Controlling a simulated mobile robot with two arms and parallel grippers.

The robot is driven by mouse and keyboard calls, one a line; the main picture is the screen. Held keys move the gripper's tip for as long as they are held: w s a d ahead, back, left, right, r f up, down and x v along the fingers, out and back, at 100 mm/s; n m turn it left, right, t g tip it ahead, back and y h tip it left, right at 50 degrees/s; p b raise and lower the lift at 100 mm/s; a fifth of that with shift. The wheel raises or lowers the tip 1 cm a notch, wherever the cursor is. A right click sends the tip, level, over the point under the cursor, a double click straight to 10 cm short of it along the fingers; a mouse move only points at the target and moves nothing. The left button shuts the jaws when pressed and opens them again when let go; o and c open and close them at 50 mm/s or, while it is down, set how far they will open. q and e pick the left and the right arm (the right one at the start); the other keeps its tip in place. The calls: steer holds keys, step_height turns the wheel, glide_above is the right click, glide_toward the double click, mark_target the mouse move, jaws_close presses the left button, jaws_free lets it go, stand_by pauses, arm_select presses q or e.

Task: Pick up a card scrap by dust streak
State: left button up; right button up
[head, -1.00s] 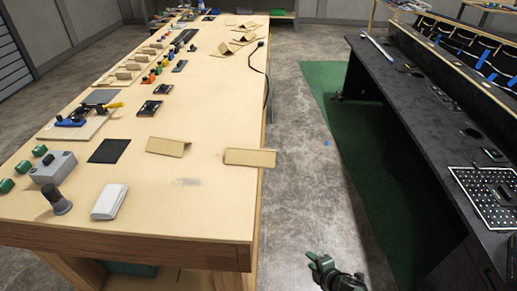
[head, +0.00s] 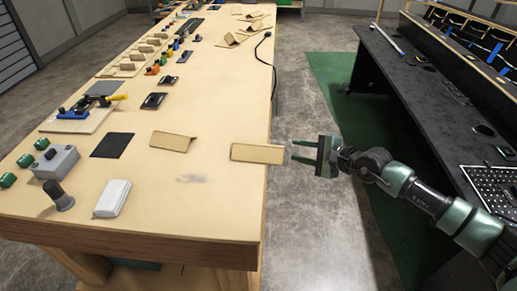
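A folded tan card scrap (head: 257,154) lies at the right edge of the wooden table. A second folded card scrap (head: 173,141) lies to its left. A faint grey dust streak (head: 191,179) marks the tabletop below and between them. My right gripper (head: 298,151) is just off the table's right edge, its two green fingers apart and pointing left at the nearer card scrap. A small gap seems to remain between the fingertips and the card, and nothing is between the fingers. My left gripper is not in view.
A black square mat (head: 112,145), a white box (head: 112,198) and a grey button box (head: 56,162) stand on the table's left. More card scraps (head: 227,40) lie at the far end. A dark bench (head: 425,90) runs along the right, beyond an open floor aisle.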

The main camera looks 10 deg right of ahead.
steer(key=p+x, duration=0.1)
steer(key=x, duration=0.4)
steer(key=shift+w+a+f, duration=0.15)
steer(key=shift+w, duration=0.15)
jaws_close()
